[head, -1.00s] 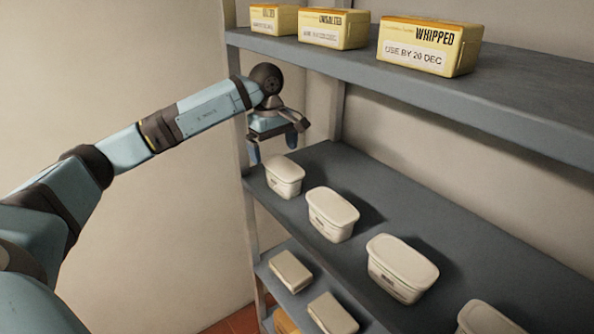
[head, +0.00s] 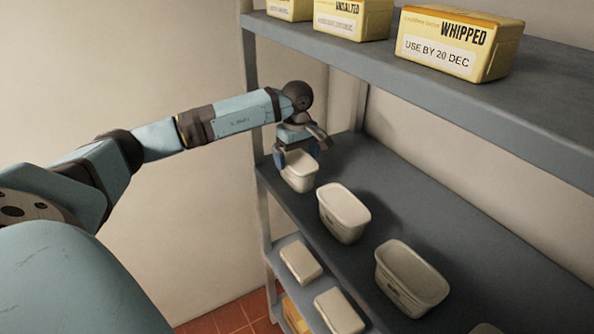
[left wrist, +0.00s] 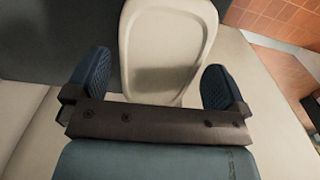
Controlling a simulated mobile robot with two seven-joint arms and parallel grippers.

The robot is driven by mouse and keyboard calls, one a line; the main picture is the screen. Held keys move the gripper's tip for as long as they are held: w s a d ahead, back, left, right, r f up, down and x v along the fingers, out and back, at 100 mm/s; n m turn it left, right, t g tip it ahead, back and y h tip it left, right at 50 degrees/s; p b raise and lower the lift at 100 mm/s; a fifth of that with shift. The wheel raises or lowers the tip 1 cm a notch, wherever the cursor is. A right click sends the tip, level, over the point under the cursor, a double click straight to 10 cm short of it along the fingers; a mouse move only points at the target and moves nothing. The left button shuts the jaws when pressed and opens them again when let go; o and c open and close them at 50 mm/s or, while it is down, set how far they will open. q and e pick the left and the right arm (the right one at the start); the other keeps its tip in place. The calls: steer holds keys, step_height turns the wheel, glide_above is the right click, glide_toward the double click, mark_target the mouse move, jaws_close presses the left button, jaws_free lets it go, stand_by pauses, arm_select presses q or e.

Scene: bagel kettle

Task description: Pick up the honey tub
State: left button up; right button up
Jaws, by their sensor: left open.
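Several pale lidded tubs stand in a row on the middle shelf (head: 385,185). I cannot read their labels, so I cannot tell by writing which holds honey. My left gripper (head: 297,154) is open at the far-left tub (head: 299,178), with its fingers around the tub's upper part. In the left wrist view, the pale lid (left wrist: 167,40) lies between the two blue finger pads of the gripper (left wrist: 156,78). Small gaps show at the fingers, and the gripper body hides the tub's near end. My right gripper is not in view.
Two more tubs (head: 344,212) (head: 411,277) stand to the right along the shelf, and another is cut off at the bottom edge. Yellow butter boxes (head: 455,45) stand on the upper shelf (head: 420,80) above. Pale blocks (head: 301,261) lie on the lower shelf.

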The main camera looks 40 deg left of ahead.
arm_select(q)
step_height(320, 180, down, 4)
steer(key=shift+a+r+p, duration=0.15)
steer(key=shift+p, duration=0.5)
steer(key=shift+w+f, duration=0.1)
steer(key=shift+f, duration=0.45)
steer(key=shift+c, duration=1.3)
steer(key=c, duration=1.1)
